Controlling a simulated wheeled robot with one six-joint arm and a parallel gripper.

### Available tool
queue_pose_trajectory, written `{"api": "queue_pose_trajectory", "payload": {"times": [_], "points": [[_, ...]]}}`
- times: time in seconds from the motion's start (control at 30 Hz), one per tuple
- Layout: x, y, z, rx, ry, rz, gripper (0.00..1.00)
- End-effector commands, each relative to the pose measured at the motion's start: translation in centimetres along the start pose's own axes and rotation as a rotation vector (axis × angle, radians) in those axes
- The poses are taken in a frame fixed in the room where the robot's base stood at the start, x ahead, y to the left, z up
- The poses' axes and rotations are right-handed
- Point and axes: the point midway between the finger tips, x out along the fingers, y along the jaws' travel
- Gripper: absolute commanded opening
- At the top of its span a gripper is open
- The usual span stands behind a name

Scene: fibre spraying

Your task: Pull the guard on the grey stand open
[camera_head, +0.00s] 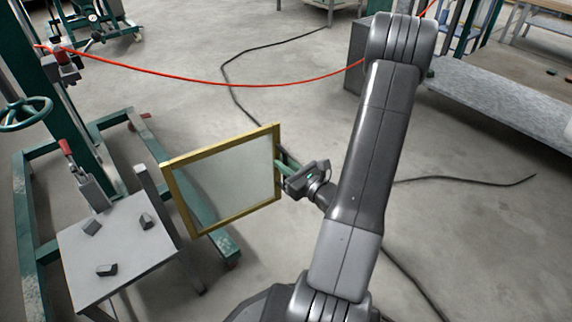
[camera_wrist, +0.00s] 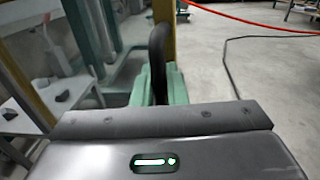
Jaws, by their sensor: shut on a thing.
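The guard (camera_head: 225,182) is a clear panel in a yellow frame, standing upright beside the grey stand (camera_head: 120,245). In the head view it is swung out from the stand, with its left edge near the stand's post and its right edge at my gripper (camera_head: 288,172). My gripper is shut on the guard's dark handle (camera_wrist: 158,62), which stands up between the green fingers in the wrist view. The fingertips are partly hidden behind the gripper body and the handle.
Several small dark blocks (camera_head: 107,270) lie on the stand's top. A green steel frame (camera_head: 25,225) stands at the left. A red cable (camera_head: 220,84) hangs across the back, and a black cable (camera_head: 237,98) lies on the floor. The floor right of the guard is mostly clear.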

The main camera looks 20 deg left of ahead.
Motion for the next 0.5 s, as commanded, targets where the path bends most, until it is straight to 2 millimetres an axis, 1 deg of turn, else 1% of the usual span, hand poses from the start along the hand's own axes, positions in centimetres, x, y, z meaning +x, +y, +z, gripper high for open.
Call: {"api": "queue_pose_trajectory", "payload": {"times": [0.17, 0.2, 0.5], "points": [[0.01, -0.01, 0.05, -0.001, -0.001, 0.0, 0.0], [0.01, -0.01, 0.05, -0.001, -0.001, 0.0, 0.16], [-0.06, -0.02, 0.02, 0.0, 0.0, 0.0, 0.17]]}}
